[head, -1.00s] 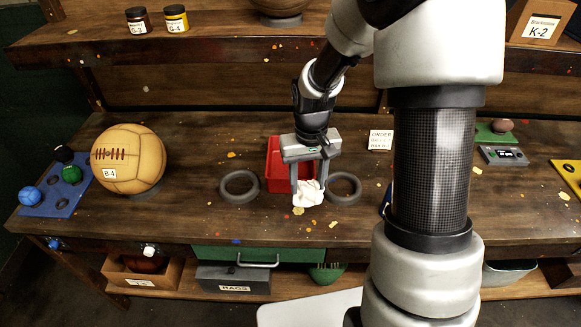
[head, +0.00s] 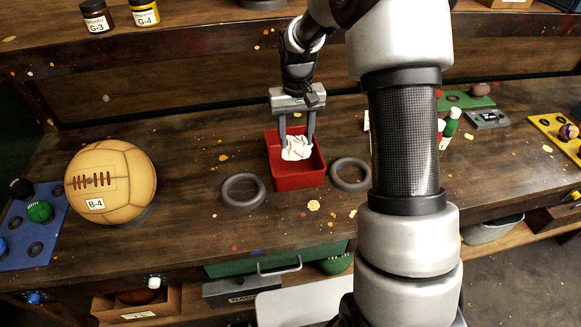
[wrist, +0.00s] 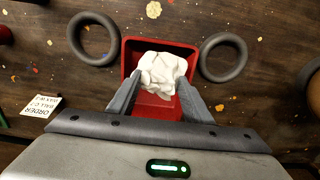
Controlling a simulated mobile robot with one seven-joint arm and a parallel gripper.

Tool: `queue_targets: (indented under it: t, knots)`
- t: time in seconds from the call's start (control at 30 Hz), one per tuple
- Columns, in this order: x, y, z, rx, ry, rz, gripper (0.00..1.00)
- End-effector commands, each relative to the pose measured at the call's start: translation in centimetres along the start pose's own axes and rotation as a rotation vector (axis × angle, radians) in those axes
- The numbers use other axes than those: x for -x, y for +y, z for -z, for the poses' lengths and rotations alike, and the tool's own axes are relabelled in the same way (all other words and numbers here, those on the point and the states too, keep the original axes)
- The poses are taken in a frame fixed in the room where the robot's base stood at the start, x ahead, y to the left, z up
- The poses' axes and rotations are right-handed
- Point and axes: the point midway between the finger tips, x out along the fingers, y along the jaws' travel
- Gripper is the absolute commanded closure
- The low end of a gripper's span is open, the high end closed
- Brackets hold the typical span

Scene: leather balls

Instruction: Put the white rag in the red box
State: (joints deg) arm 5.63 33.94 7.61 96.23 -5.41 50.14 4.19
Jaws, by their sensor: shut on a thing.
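The white rag (head: 297,148) is a crumpled cloth between the fingertips of my gripper (head: 297,140). In the wrist view the rag (wrist: 161,72) shows between the two fingers of my gripper (wrist: 160,88), which are shut on it. The red box (head: 299,182) is an open-topped bin on the workbench. The rag and fingertips appear over the opening of the box, also in the wrist view (wrist: 128,58). I cannot tell whether the rag touches the box floor. The fingers hide part of the box.
Dark rings (head: 243,192) and (head: 350,174) lie on either side of the red box. A tan ball marked B-4 (head: 110,182) stands at left. A blue board (head: 30,240) is at far left. A shelf (head: 200,45) runs behind, above the bench.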

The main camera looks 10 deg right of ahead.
Motion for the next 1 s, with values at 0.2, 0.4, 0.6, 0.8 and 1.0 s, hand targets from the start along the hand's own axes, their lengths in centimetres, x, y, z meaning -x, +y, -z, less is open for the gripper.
queue_targets:
  t: [0.2,0.4,0.6,0.8,1.0]
  knots:
    - [-1.3,0.0,5.4,-0.001,0.001,-0.001,0.76]
    - [-2.4,0.1,6.6,-0.002,-0.004,-0.001,0.76]
    - [-6.0,0.1,6.6,-0.002,-0.004,-0.001,0.76]
    - [-7.7,0.1,6.7,-0.002,-0.002,-0.002,0.76]
    - [-10.3,0.1,6.6,-0.002,-0.004,-0.002,0.76]
